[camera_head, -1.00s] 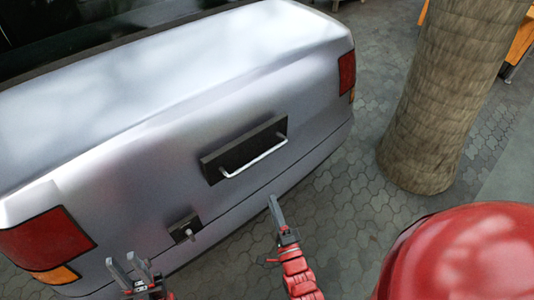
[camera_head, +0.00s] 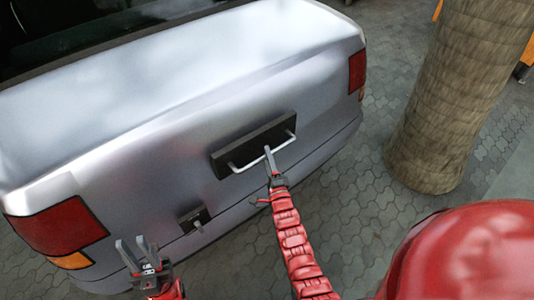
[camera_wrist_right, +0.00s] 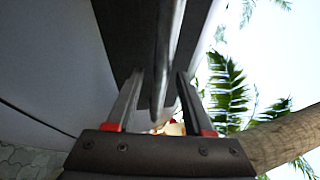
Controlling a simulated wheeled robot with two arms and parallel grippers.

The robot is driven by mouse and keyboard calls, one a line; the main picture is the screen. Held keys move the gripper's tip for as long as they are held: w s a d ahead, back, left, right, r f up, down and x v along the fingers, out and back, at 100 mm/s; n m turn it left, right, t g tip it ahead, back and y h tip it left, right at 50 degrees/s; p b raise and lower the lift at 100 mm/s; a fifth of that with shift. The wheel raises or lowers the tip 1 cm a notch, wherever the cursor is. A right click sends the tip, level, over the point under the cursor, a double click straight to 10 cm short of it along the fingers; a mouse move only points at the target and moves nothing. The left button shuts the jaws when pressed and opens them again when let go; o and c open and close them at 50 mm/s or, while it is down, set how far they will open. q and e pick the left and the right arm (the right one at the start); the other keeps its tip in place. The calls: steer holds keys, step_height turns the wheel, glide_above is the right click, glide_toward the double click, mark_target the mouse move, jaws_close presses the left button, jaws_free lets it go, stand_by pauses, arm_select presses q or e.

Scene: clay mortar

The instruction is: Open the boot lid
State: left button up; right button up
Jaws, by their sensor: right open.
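The silver boot lid (camera_head: 135,150) of the car looks closed. A pale bar handle (camera_head: 243,167) stands out from a dark plate (camera_head: 232,153) on it. A small dark latch with a light knob (camera_head: 194,218) sits lower left. My right gripper (camera_head: 269,153) is open at the middle of the handle. In the right wrist view, the handle bar (camera_wrist_right: 168,50) runs between the open fingers of this gripper (camera_wrist_right: 160,78); contact cannot be told. My left gripper (camera_head: 131,242) is open and empty in front of the car's lower left, apart from the latch.
Red tail lights (camera_head: 58,226) flank the car's rear. A thick tree trunk (camera_head: 445,110) stands on the right. Grey paving (camera_head: 350,210) lies clear between car and trunk.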

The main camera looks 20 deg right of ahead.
steer(key=shift+w+r, duration=0.1)
steer(key=shift+w, duration=0.35)
jaws_close()
stand_by(1.2)
